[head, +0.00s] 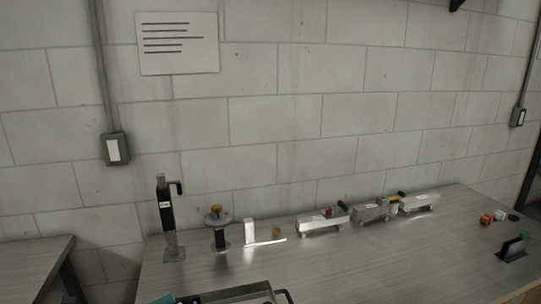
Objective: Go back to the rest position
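Three aluminium trailers stand in a row along the back of the workbench (330,262) in the head view. The left trailer (322,224) has a small red item and a dark item at its top. The middle trailer (374,212) has something yellow at its right end. The right trailer (418,202) has a dark item at its left end. Neither of my grippers is in the head view.
A black upright tool (165,215), a round-topped stand (219,230) and a white block (249,231) stand at the bench's left. A metal tray (235,293) is at the front. The middle front is clear.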

